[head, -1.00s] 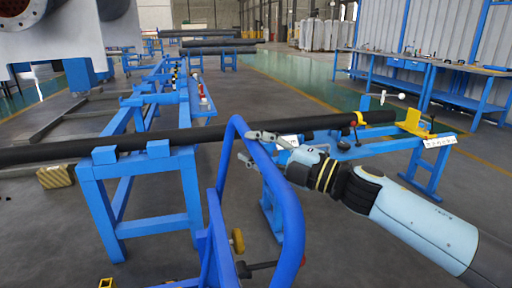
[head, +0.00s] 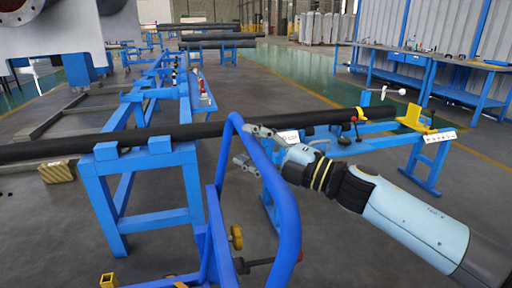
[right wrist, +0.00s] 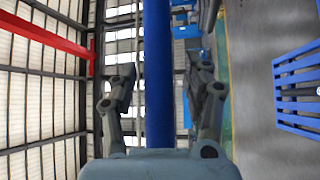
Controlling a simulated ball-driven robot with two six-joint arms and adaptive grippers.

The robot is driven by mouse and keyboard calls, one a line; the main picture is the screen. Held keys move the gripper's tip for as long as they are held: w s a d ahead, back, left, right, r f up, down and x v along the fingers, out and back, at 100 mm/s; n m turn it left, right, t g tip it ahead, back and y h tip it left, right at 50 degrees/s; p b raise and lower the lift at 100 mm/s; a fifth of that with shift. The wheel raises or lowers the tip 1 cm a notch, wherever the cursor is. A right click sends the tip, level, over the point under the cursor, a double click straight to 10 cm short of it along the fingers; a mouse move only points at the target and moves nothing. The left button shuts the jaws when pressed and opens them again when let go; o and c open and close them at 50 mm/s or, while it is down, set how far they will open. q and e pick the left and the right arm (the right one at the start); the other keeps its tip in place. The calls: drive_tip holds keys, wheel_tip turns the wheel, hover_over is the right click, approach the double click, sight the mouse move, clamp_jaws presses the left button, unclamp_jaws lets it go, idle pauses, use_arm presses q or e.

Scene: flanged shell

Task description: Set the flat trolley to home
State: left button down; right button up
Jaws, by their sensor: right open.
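Most of the trolley's deck is below the picture. My right gripper (head: 250,146) is open at the handle's upper right bend, its fingers on either side of the tube. In the right wrist view the blue tube (right wrist: 158,75) runs between the two open fingers (right wrist: 160,88). I cannot tell whether either finger touches it. My left gripper is not in view.
A long black pipe (head: 60,148) lies across blue stands (head: 150,205) behind the handle. A blue bench with a yellow bracket (head: 413,118) stands at right. A striped block (head: 57,172) lies on the floor at left. Workbenches (head: 440,75) line the right wall.

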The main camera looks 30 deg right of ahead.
drive_tip(key=v, duration=1.2)
drive_tip(key=s+d+f+m+h, duration=0.15)
drive_tip(key=f+m+h, duration=0.25)
drive_tip(key=f, duration=0.5)
drive_tip(key=d+f+m+h, duration=0.3)
drive_tip(key=f+m, duration=0.1)
drive_tip(key=f, duration=0.5)
drive_tip(key=s+f+m+g+h, duration=0.2)
drive_tip(key=s+f+m+g, duration=0.15)
drive_tip(key=f, duration=0.55)
drive_tip(key=s+f+m+g+h, duration=0.1)
drive_tip(key=s+f+m+g, duration=0.1)
drive_tip(key=s+f, duration=0.45)
drive_tip(key=s+a+f+m+g, duration=0.1)
drive_tip(key=s+f+m+g, duration=0.2)
drive_tip(key=s+f, duration=0.3)
drive_tip(key=s+a+f+m+g, duration=0.2)
drive_tip(key=s+f+g, duration=0.2)
drive_tip(key=s, duration=0.9)
drive_tip(key=s+a+f+m+g, duration=0.2)
drive_tip(key=s+f+m+g, duration=0.1)
drive_tip(key=s+f, duration=0.6)
drive_tip(key=shift+s+a+f+m+g+h, duration=0.15)
drive_tip(key=shift+s+a+m+g+h, duration=0.1)
drive_tip(key=shift+s+m+g+h, duration=0.25)
